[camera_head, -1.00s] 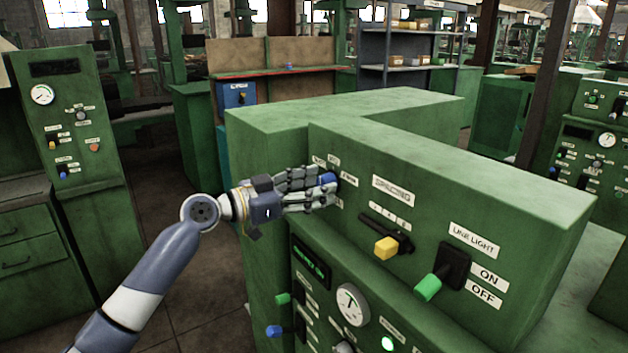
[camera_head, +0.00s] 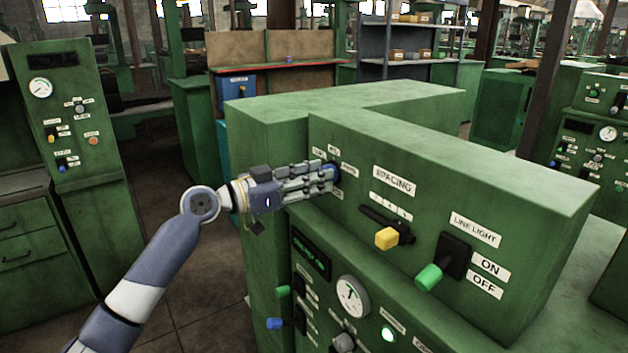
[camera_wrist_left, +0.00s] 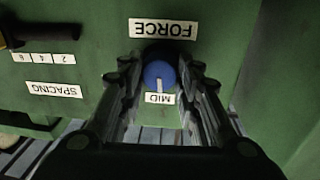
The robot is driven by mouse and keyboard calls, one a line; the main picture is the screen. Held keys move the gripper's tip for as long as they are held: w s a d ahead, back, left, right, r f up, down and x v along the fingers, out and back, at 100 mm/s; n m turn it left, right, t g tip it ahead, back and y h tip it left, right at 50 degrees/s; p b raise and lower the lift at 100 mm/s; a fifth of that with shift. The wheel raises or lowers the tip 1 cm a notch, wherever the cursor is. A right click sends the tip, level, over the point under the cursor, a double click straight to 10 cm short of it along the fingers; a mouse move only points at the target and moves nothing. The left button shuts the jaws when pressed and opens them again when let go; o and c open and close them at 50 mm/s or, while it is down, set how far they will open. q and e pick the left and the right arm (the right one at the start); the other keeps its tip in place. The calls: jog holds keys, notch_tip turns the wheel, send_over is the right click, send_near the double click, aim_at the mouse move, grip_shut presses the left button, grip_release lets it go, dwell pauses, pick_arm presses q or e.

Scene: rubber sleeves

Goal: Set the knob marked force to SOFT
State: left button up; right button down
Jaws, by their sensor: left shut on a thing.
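The force knob is a round blue knob (camera_wrist_left: 158,75) with a white pointer line, on the green machine's upper panel. In the left wrist view, the FORCE label (camera_wrist_left: 164,29) appears upside down, and the pointer line is toward the MID label (camera_wrist_left: 159,98). My left gripper (camera_head: 328,175) is shut on this knob, with one finger on each side. In the head view its fingers cover much of the knob, and the small labels around it (camera_head: 349,169) are too small to read surely. I cannot make out a SOFT label.
Right of the knob are the yellow SPACING slider (camera_head: 387,238) and the green LINE LIGHT lever (camera_head: 429,277). A separate green cabinet (camera_head: 75,130) stands at left.

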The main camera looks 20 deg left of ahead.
pick_arm(q)
jog(key=n+t, duration=0.1)
jog(key=n, duration=0.7)
jog(key=shift+n, duration=0.4)
jog(key=shift+r, duration=0.1)
jog(key=o, duration=1.1)
jog(key=shift+a+f, duration=0.1)
jog(key=shift+f, duration=0.1)
jog(key=v, duration=1.2)
jog(key=shift+w, duration=0.1)
